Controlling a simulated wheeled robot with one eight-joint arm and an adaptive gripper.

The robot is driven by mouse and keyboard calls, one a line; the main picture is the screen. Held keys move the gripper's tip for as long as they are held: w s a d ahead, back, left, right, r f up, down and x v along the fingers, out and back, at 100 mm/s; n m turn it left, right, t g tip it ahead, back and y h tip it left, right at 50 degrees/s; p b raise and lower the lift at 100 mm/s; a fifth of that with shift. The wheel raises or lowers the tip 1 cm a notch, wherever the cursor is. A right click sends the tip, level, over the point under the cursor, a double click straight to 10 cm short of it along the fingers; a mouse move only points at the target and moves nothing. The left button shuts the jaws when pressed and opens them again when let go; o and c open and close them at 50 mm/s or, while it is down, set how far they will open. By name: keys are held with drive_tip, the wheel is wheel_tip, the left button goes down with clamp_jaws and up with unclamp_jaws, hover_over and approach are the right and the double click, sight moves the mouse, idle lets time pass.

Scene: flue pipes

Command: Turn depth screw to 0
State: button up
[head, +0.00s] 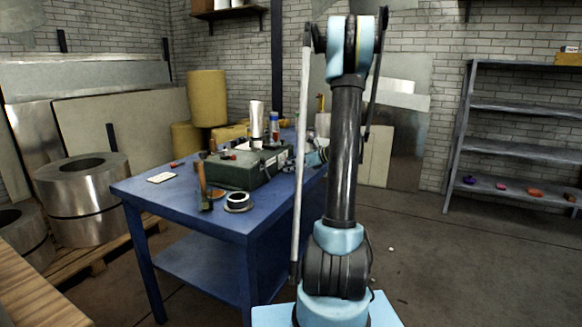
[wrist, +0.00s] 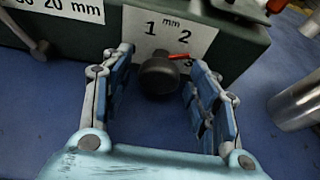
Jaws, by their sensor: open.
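The depth screw (wrist: 159,76) is a dark round knob with a red pointer (wrist: 179,57) on the side of a green machine (wrist: 233,48). Behind it is a white scale plate (wrist: 140,35) marked mm, with 1, 2 and a partly hidden 3 visible. The pointer points right, between the 2 and the 3, close to the 3. No 0 mark shows. My gripper (wrist: 160,92) is open, with one finger on each side of the knob and a gap on both sides. In the head view the green machine (head: 228,172) stands on the table; the knob does not show there.
The blue table (head: 190,214) carries a hammer (head: 203,187), a tape roll (head: 238,202) and a white card (head: 161,177). A metal cylinder (wrist: 298,103) lies right of the gripper in the wrist view. Another plate (wrist: 62,8) reads 20 mm.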

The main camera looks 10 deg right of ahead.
drive_tip(key=c, duration=1.1)
drive_tip(key=shift+o, duration=0.2)
drive_tip(key=shift+n+t+h, duration=0.5)
drive_tip(key=shift+n+t, duration=0.1)
drive_tip(key=shift+n, duration=0.4)
drive_tip(key=o, duration=1.1)
drive_tip(key=shift+c, duration=0.2)
drive_tip(key=shift+s, duration=0.1)
